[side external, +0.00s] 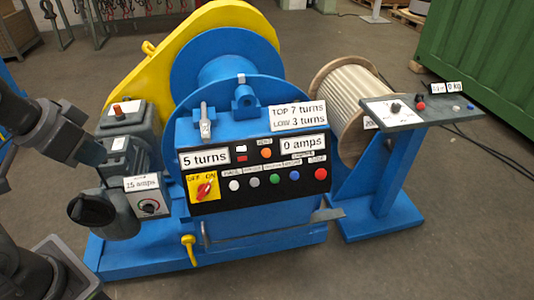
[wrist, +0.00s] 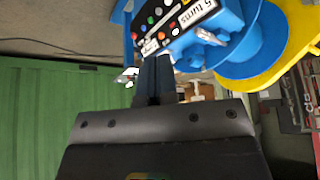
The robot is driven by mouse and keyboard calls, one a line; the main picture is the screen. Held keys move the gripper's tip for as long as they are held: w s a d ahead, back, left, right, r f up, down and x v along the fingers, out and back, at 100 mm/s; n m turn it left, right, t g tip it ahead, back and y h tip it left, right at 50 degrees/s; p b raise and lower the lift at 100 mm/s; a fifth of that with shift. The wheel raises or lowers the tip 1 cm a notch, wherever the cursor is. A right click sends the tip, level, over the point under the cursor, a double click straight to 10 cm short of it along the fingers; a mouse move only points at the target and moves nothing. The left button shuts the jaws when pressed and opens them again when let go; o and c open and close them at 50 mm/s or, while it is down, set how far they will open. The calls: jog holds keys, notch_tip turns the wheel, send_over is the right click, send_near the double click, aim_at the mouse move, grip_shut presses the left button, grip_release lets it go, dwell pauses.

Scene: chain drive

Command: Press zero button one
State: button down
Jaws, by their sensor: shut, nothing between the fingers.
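A black control panel (side external: 255,172) sits on the front of a blue winch (side external: 225,120). The labels are too small to read surely, so I cannot tell which is zero button one. The panel also shows tilted at the top of the wrist view (wrist: 165,22). My gripper (wrist: 157,62) is shut and empty, its fingertips pointing toward the panel's lower edge in that view. Whether it touches anything cannot be told.
A side console (side external: 408,112) with a 0 kg display and small buttons stands at the right by a rope drum (side external: 350,95). A grey motor box (side external: 125,165) with a dial is at the left. A yellow guard (side external: 150,75) rises behind. A green container (side external: 480,60) stands back right.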

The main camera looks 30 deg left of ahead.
aim_at(266, 153)
jog(key=w+d+f+t, duration=0.1)
jog(key=w+d+t, duration=0.15)
jog(key=w, duration=0.75)
jog(key=w+d+f+n+t+h, duration=0.1)
jog(key=w+d+f+t, duration=0.15)
jog(key=w, duration=0.85)
jog(key=w+d+t, duration=0.2)
jog(key=w+d, duration=0.2)
jog(key=w, duration=0.6)
jog(key=w+d+f+n+t+y, duration=0.1)
jog(key=w+d+f+t+y, duration=0.15)
jog(key=w+f, duration=0.65)
notch_tip(266, 153, down, 14)
jog(key=s+n+t+y, duration=0.1)
jog(key=s+t+y, duration=0.1)
jog(key=s+t, duration=0.1)
jog(key=shift+d+r+t, duration=0.2)
jog(key=shift+d+t, duration=0.25)
jog(key=shift+w+y, duration=0.1)
jog(key=shift+y, duration=0.15)
jog(key=w+a+f, duration=0.4)
jog(key=w+a, duration=0.1)
jog(key=shift+w+a, duration=0.25)
jog(key=shift+a, duration=0.05)
